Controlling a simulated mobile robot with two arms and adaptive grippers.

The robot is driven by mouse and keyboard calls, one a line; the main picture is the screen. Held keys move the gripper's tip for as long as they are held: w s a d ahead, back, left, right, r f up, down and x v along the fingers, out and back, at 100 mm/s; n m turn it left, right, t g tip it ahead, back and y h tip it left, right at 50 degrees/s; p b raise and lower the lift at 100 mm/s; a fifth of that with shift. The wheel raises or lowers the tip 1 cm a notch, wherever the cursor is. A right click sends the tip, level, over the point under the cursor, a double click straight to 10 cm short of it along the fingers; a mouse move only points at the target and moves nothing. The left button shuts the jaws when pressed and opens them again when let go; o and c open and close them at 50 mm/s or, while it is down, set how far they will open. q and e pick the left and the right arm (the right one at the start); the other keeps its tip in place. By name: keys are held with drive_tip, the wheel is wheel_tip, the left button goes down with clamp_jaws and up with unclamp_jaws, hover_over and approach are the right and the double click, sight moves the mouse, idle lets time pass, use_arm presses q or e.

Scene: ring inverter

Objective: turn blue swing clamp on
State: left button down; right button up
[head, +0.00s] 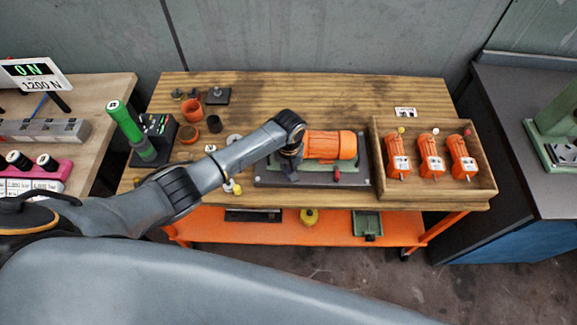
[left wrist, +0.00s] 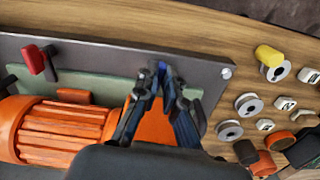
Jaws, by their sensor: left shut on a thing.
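My left gripper (head: 289,160) is at the left end of the orange motor (head: 330,146), low over the dark fixture plate (head: 345,182). In the left wrist view its fingers (left wrist: 163,85) are shut close to the plate. A narrow strip of blue at the fingertips looks like the blue swing clamp (left wrist: 162,72); the fingers hide most of it. In the head view my arm and gripper cover that clamp. A red clamp handle (head: 337,175) stands on the plate's front side; it also shows in the left wrist view (left wrist: 36,59). My right gripper is not in view.
A wooden tray (head: 436,194) with several orange motors stands right of the plate. Left are a green-handled tool (head: 127,125), orange cups (head: 192,111) and small parts. The table's back middle is clear.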

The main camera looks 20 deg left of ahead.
use_arm(q)
drive_tip(key=shift+r+n+p, duration=0.1)
drive_tip(key=shift+n+p, duration=0.35)
drive_tip(key=shift+n, duration=0.35)
drive_tip(key=shift+w, duration=0.1)
drive_tip(key=c, duration=1.5)
unclamp_jaws()
drive_tip(key=shift+o, duration=0.2)
wheel_tip(320, 180, up, 12)
